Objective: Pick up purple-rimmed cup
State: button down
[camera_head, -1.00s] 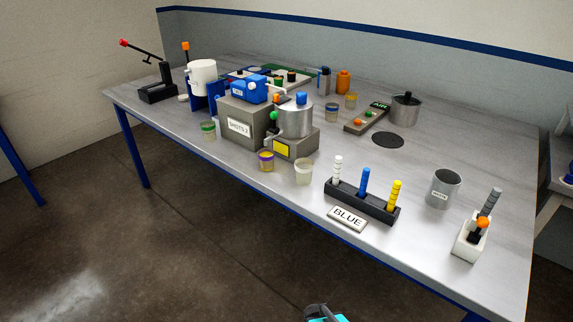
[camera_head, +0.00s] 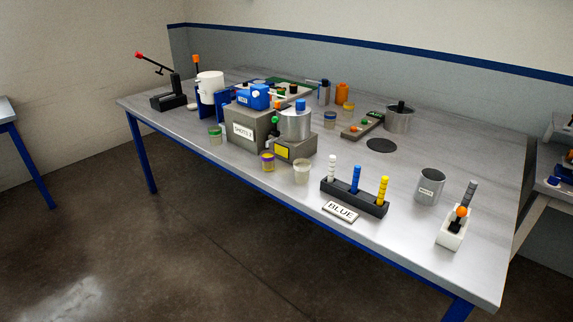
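The purple-rimmed cup (camera_head: 268,162) is a small cup with a yellowish body and a purple band at its top. It stands upright near the front edge of the table (camera_head: 240,185), in front of the grey machine with a yellow panel. A whitish cup (camera_head: 302,172) stands close to its right. My gripper is not in the picture.
The grey block marked SHOTS (camera_head: 243,132) and the silver pot machine (camera_head: 295,127) stand behind the cup. A black rack with coloured pegs (camera_head: 353,197), a BLUE sign (camera_head: 340,212) and a grey mug (camera_head: 429,187) stand right. A green-rimmed cup (camera_head: 215,136) stands left.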

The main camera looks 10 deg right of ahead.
aim_at(268, 161)
jog(key=u, duration=0.15)
jog(key=i, duration=0.9)
jog(key=k, duration=0.25)
jog(key=u, duration=0.6)
